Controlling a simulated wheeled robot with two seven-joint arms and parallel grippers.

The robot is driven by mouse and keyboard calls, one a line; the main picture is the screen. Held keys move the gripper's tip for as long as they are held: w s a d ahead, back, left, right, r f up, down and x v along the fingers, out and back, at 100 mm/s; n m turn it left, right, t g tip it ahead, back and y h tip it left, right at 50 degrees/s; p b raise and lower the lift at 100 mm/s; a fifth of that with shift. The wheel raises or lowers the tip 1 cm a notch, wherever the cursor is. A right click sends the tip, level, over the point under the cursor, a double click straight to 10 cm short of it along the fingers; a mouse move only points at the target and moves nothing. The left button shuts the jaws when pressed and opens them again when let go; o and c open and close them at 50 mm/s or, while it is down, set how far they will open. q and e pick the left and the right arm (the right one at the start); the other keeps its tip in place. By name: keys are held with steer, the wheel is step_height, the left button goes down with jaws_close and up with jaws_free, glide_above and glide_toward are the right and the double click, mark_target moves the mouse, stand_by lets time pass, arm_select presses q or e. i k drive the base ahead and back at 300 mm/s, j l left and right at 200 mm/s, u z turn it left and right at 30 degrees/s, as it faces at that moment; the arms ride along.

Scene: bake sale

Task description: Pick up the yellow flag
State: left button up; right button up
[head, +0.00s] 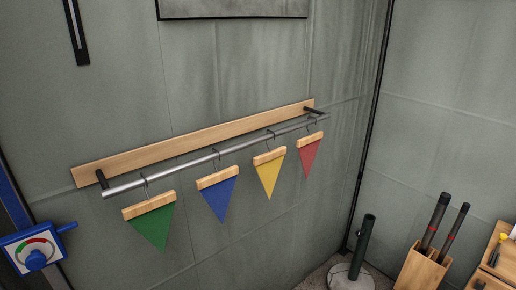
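The yellow flag (269,176) is a triangle pointing down, with a wooden top bar. It hangs by a hook from a metal rail (180,168) on the wall. It is between the blue flag (220,198) on its left and the red flag (310,157) on its right. The green flag (153,226) hangs at the far left of the rail. Neither of my grippers shows in the head view.
A wooden board (215,138) backs the rail. A blue box with a dial (36,257) is at the lower left. A dark green post on a round base (352,275) and a wooden holder (422,269) with two dark rods stand at the lower right.

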mark_target(267, 166)
steer(key=i+j, duration=0.25)
steer(key=i, duration=0.15)
steer(key=i+j+z, duration=0.1)
steer(key=i+j, duration=0.2)
steer(key=i, duration=0.1)
